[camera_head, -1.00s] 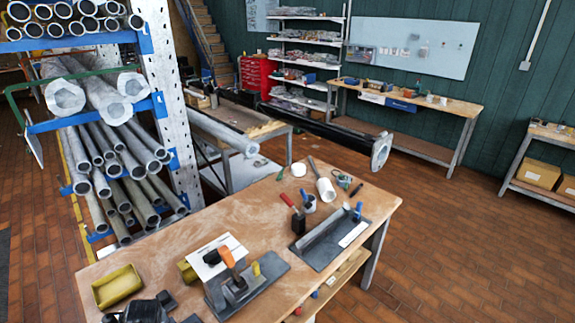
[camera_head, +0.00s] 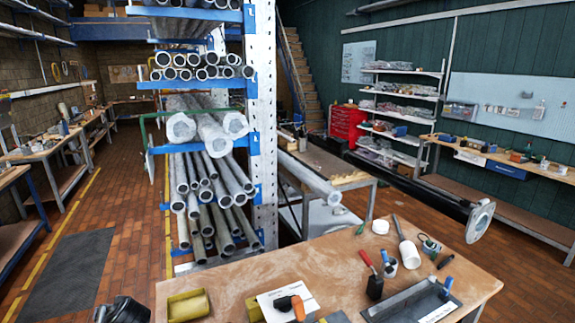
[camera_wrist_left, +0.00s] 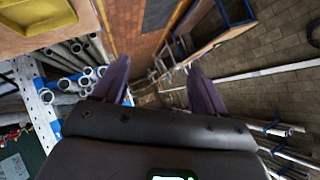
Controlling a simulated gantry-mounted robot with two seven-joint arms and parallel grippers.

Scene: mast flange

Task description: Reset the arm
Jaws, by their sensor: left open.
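My left gripper (camera_wrist_left: 160,88) shows in the left wrist view with its two dark purple fingers spread wide apart. Nothing is between the fingers, and the floor and benches show far beyond them. In the head view, a dark shape at the bottom edge, left of the near bench, is too cut off to tell what part it is. My right gripper is in neither view.
The near wooden bench (camera_head: 330,262) holds a yellow tray (camera_head: 188,305), a dark tray (camera_head: 412,300) and hand tools. A rack of pipes (camera_head: 215,190) stands behind it. A dark mast with a flange (camera_head: 480,220) lies at the right. Open floor is at the left.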

